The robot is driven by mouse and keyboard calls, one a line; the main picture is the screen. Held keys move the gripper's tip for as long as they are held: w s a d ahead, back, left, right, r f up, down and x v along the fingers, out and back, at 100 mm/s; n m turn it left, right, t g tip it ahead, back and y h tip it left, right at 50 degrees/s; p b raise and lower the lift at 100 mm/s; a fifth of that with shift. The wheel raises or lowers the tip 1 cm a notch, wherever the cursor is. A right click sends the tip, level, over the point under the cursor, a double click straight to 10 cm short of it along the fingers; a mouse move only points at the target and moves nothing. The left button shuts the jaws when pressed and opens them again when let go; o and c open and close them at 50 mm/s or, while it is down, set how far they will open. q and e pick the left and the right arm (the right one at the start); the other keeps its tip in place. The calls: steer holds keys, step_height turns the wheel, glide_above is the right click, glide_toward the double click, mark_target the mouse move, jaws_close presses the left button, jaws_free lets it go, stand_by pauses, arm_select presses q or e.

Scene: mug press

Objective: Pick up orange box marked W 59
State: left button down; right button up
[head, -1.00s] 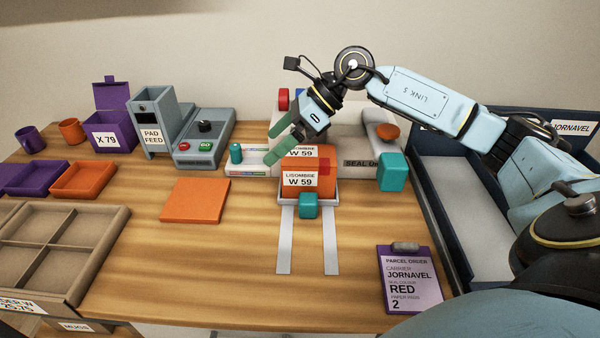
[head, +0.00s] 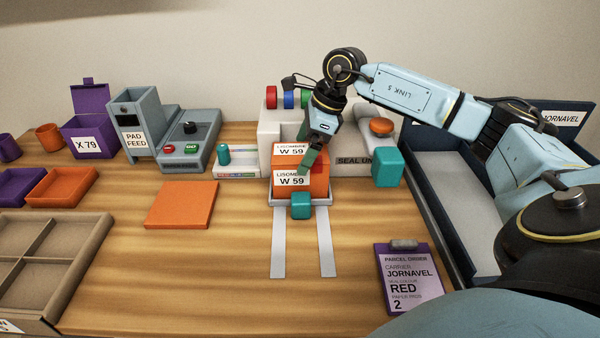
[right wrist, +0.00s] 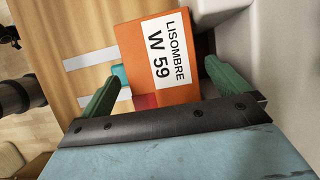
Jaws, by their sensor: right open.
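The orange box marked W 59 (head: 287,191) sits on a small light tray with a teal handle (head: 301,206), in front of the seal unit. It has white labels on its top and front and a red patch at its right. My right gripper (head: 312,160) is above the box, pointing down, with its green fingers open. In the right wrist view the box (right wrist: 157,62) lies between and beyond the two fingers (right wrist: 165,85), its label reading LISOMBRE W 59. I cannot tell whether the fingers touch it. My left gripper is not in view.
The grey seal unit (head: 352,168) stands behind and right of the box, with a teal block (head: 388,167) at its front. A flat orange pad (head: 182,204) lies left. A purple order clipboard (head: 409,277) lies front right. Dark trays (head: 440,150) stand right. The table's front middle is clear.

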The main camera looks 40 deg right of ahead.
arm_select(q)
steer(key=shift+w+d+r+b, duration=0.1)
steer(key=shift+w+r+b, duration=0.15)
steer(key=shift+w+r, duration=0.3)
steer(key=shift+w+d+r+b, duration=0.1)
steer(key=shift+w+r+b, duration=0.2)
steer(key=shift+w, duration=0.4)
arm_select(e)
steer(key=shift+x, duration=2.45)
steer(key=shift+d, duration=0.15)
steer(key=shift+f, duration=0.2)
steer(key=shift+c, duration=0.3)
steer(key=c, duration=1)
steer(key=shift+c, duration=0.6)
steer(key=shift+r, duration=0.1)
